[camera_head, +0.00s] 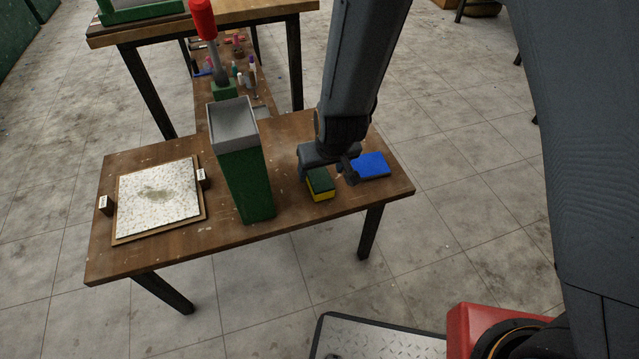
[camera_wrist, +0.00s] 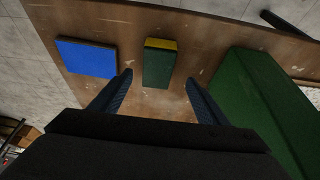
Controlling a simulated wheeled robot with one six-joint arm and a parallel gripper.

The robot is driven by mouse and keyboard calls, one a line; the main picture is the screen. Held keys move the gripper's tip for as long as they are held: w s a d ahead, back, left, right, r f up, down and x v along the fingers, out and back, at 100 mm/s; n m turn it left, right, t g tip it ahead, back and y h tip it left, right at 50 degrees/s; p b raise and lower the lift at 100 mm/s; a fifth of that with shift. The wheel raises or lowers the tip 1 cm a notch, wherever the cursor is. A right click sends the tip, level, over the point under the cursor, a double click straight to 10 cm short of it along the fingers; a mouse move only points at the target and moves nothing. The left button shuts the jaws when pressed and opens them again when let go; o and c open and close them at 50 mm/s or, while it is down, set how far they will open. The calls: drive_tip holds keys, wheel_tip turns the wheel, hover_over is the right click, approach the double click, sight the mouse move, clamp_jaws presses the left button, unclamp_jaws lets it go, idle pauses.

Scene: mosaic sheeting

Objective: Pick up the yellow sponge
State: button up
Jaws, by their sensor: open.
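The yellow sponge (camera_head: 321,195) has a dark green top layer and lies on the wooden table, right of the middle. In the wrist view the sponge (camera_wrist: 158,64) shows its green top and a yellow edge, and it lies ahead of and between my fingers. My gripper (camera_head: 330,176) is open and empty, just above the sponge. In the wrist view the fingertips of my gripper (camera_wrist: 158,80) stand on either side of the sponge's near end. In the head view my gripper hides part of the sponge.
A flat blue block (camera_head: 371,165) lies right of the sponge. A tall green bin (camera_head: 246,185) stands to its left, close to my gripper. A speckled mosaic sheet (camera_head: 157,198) on a board lies at the left of the table (camera_head: 285,222).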

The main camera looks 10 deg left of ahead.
sight(320, 177)
drive_tip(key=x, duration=0.2)
drive_tip(key=shift+a+f, duration=0.15)
drive_tip(key=shift+f, duration=0.2)
drive_tip(key=shift+w+x, duration=0.2)
drive_tip(key=shift+x, duration=1.15)
drive_tip(key=shift+w+x, duration=0.15)
drive_tip(key=shift+x, duration=1.2)
drive_tip(key=c, duration=1.2)
drive_tip(key=shift+r+p, duration=1)
drive_tip(key=shift+r, duration=4.15)
